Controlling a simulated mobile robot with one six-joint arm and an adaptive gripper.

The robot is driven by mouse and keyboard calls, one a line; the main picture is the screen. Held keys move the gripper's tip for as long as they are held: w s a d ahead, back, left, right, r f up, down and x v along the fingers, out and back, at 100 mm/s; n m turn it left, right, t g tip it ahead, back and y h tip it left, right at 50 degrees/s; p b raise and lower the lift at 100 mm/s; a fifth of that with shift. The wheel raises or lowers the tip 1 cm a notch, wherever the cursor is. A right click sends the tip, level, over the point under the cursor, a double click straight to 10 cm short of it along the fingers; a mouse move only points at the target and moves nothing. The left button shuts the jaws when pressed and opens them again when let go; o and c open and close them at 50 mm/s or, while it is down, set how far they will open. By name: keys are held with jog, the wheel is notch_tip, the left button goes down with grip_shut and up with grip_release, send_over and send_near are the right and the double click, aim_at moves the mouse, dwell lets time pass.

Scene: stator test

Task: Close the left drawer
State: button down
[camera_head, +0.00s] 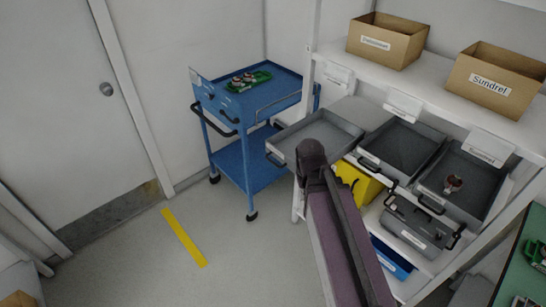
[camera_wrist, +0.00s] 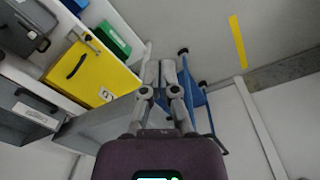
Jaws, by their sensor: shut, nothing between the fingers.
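The left drawer (camera_head: 290,143) is a light grey, shallow, empty tray. It sticks well out of the shelf to the left, with a dark handle on its front edge. In the wrist view a grey drawer wall (camera_wrist: 103,122), probably this drawer's, lies left of my gripper. My gripper (camera_wrist: 161,66) has its two fingers close together with nothing between them. In the head view my arm covers the drawer's near right part and hides the fingers. I cannot tell whether they touch the drawer.
The middle drawer (camera_head: 402,146) and right drawer (camera_head: 460,183) sit beside it; the right one holds a small part. A yellow bin (camera_wrist: 78,72) is below. A blue trolley (camera_head: 250,160) stands close at the left. Floor is free in front.

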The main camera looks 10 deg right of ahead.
aim_at(278, 157)
jog(key=w+a+n+t+h+b, duration=0.5)
jog(key=w+a+n, duration=1.1)
jog(key=n, duration=0.8)
jog(key=w+h, duration=0.1)
jog(key=w, duration=0.2)
jog(key=shift+w+a+h, duration=0.15)
jog(key=shift+w+h, duration=0.15)
jog(key=shift+h, duration=0.1)
jog(key=shift+f, duration=0.15)
jog(key=b+x, duration=0.2)
jog(key=x, duration=0.1)
jog(key=r+b+x, duration=0.1)
jog(key=b+x, duration=0.2)
jog(key=x, duration=0.1)
jog(key=w+d+b+x, duration=0.1)
jog(key=b+x, duration=0.1)
jog(key=x, duration=0.2)
jog(key=shift+w+d, duration=0.1)
jog(key=shift+d, duration=0.1)
jog(key=shift+w+d, duration=0.5)
jog(key=shift+d, duration=0.15)
